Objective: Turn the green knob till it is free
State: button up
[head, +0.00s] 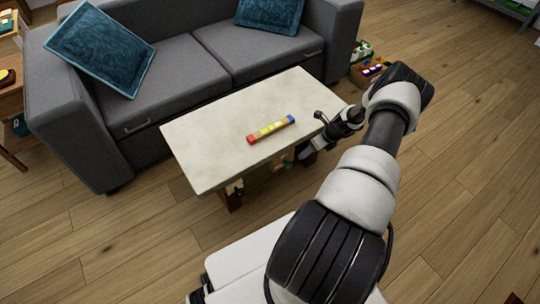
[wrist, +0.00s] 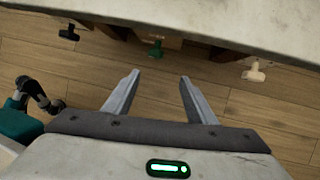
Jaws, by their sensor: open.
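The green knob (wrist: 156,48) shows in the wrist view just under the table's edge, at top centre. It lies beyond my fingertips and roughly between their lines. My gripper (wrist: 160,76) is open and empty, with a clear gap between its fingers and apart from the knob. In the head view my gripper (head: 306,154) is by the near right side of the low table (head: 207,150).
A black knob (wrist: 69,33) is to the left and a cream knob (wrist: 254,71) to the right of the green one. A multicoloured bar (head: 271,130) lies on the tabletop. A grey sofa (head: 185,60) stands behind. Wooden floor (head: 455,190) is open at right.

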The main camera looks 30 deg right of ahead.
aim_at(290, 164)
jog(key=shift+m+y, duration=0.3)
jog(key=shift+m, duration=0.4)
jog(key=b+x, duration=0.2)
jog(key=x, duration=0.3)
jog(key=b+x, duration=0.2)
jog(key=x, duration=0.4)
jog(key=b+x, duration=0.2)
jog(key=x, duration=0.3)
jog(key=shift+w+a, duration=0.3)
jog(key=shift+w, duration=0.05)
jog(key=shift+c, duration=0.2)
jog(key=shift+r, duration=0.1)
jog(key=c, duration=1)
